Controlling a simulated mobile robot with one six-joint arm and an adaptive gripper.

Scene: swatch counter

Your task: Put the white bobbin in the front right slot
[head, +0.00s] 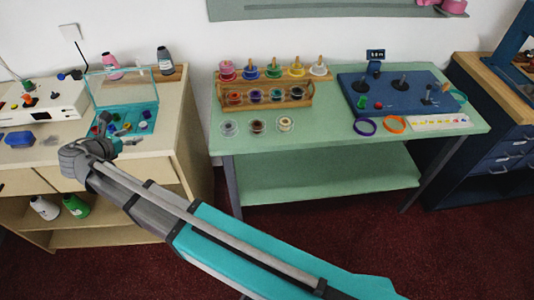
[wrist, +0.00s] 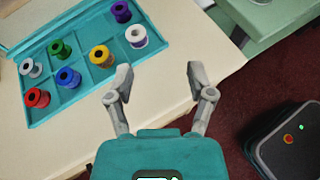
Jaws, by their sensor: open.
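The teal box (head: 135,132) stands open on the left counter, its lid raised at the back. In the wrist view the box (wrist: 84,92) holds several coloured bobbins in compartments. A white bobbin (wrist: 136,35) stands in the front right corner compartment and shows some purple on its lower side. A paler grey-white bobbin (wrist: 31,67) is at the other end. My gripper (wrist: 158,72) is open and empty, just off the box's front right corner and apart from the bobbins. In the head view my wrist hides part of the box's front.
Purple (wrist: 121,11), yellow (wrist: 101,55), green (wrist: 60,50), blue (wrist: 68,77) and red (wrist: 37,97) bobbins share the box. A white device (head: 45,103) stands left of it. The green table (head: 340,138), with a wooden bobbin rack (head: 268,102), stands across a gap to the right.

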